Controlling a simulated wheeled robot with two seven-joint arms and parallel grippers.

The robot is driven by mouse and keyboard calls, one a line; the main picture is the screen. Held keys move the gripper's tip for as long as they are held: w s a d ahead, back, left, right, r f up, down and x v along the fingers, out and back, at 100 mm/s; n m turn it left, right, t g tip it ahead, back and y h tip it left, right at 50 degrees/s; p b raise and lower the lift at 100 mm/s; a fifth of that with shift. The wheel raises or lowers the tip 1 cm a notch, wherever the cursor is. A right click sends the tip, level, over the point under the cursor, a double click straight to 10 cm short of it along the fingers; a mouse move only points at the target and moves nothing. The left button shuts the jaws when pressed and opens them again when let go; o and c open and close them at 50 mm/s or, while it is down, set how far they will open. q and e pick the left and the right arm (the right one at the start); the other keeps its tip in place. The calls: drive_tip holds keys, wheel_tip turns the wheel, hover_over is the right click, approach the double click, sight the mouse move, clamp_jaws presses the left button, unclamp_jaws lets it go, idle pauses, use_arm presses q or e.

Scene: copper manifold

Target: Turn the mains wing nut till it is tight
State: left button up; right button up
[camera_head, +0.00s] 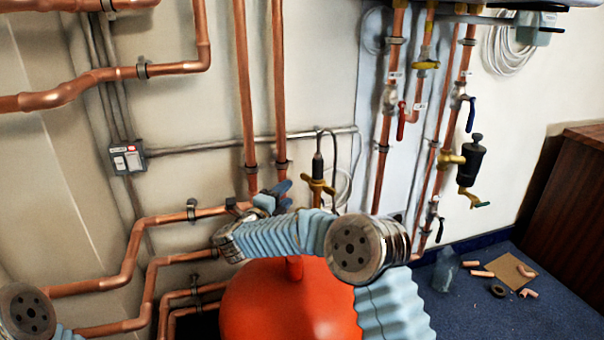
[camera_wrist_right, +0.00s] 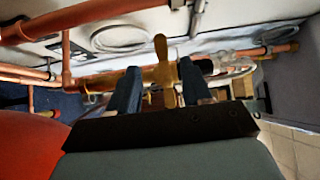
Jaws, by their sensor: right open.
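The brass mains wing nut (camera_head: 318,187) sits on a vertical pipe behind the red vessel, just below a dark cable end. In the right wrist view the brass wing nut (camera_wrist_right: 162,50) shows between and partly beyond my finger tips, one wing pointing up in the picture. My right gripper (camera_head: 275,194) is to the left of the nut in the head view, with its blue fingers apart. In the right wrist view my right gripper (camera_wrist_right: 158,72) is open around the nut's line; I cannot tell whether either finger touches it. My left gripper is out of view.
A red rounded vessel (camera_head: 270,305) stands below my right arm. Copper pipes (camera_head: 245,80) run up close behind the gripper, and more pipes with valve handles stand to the right. Loose copper pieces (camera_head: 482,274) lie on the blue floor. A wooden cabinet (camera_head: 570,215) stands at far right.

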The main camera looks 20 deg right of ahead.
sight(304, 178)
drive_tip(key=p+x, duration=0.1)
drive_tip(key=x, duration=1.2)
drive_tip(key=shift+d+p, duration=0.15)
drive_tip(key=shift+p, duration=0.15)
clamp_jaws()
